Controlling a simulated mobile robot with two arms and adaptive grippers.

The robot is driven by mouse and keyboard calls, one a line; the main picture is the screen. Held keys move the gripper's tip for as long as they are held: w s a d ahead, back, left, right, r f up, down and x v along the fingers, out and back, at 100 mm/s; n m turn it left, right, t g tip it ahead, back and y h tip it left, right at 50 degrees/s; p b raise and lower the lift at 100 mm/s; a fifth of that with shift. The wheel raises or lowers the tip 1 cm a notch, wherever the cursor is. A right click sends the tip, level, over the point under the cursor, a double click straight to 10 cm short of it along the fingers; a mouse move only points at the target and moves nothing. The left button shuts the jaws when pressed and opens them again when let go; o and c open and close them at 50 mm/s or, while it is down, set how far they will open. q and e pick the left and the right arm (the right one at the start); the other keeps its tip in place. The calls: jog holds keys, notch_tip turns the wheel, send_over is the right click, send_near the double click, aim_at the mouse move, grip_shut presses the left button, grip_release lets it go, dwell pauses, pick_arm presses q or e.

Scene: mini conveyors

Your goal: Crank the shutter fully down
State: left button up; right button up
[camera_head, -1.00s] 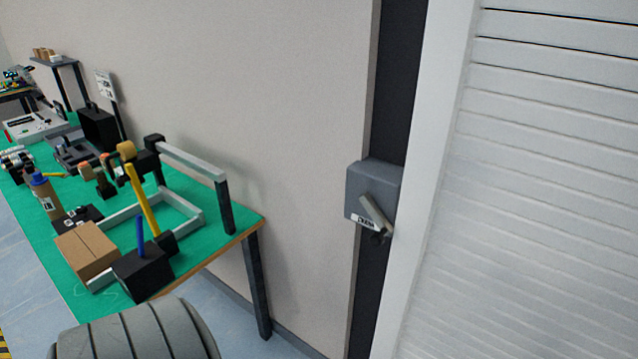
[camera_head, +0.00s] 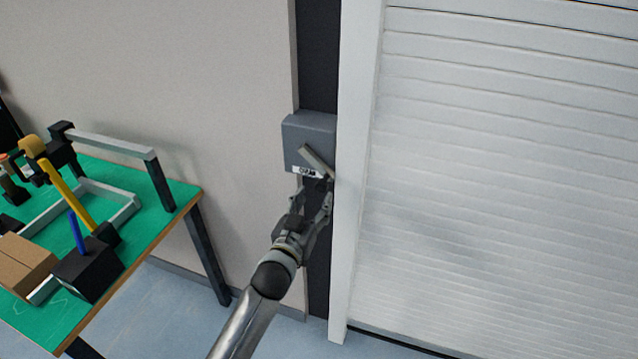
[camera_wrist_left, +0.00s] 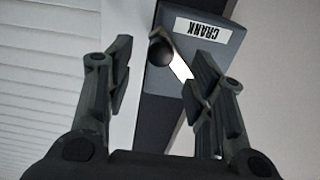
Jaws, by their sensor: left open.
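The white slatted shutter (camera_head: 480,170) fills the right of the head view; its lower part reaches down near the floor. The grey crank box (camera_head: 305,135) is mounted on a dark post left of the shutter frame. Its light crank arm (camera_head: 318,160) slants down to the right. In the wrist view the box (camera_wrist_left: 222,42) bears a CRANK label, and a dark round knob (camera_wrist_left: 160,52) sits at the end of the crank arm (camera_wrist_left: 182,68). My left gripper (camera_head: 318,192) is open just below the crank. In the wrist view its fingers (camera_wrist_left: 160,85) are apart, with the knob ahead between them, not gripped. My right gripper is not in view.
A green-topped table (camera_head: 120,240) stands at the left with a cardboard box (camera_head: 25,262), a black block (camera_head: 88,268) and a yellow-handled tool (camera_head: 68,193). The white shutter frame (camera_head: 358,150) is close to the right of the crank. Floor is clear between table and post.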

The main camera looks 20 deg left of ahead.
aim_at(320, 189)
pick_arm(q)
jog(key=shift+w+p, duration=0.55)
jog(key=shift+w, duration=2.9)
grip_shut()
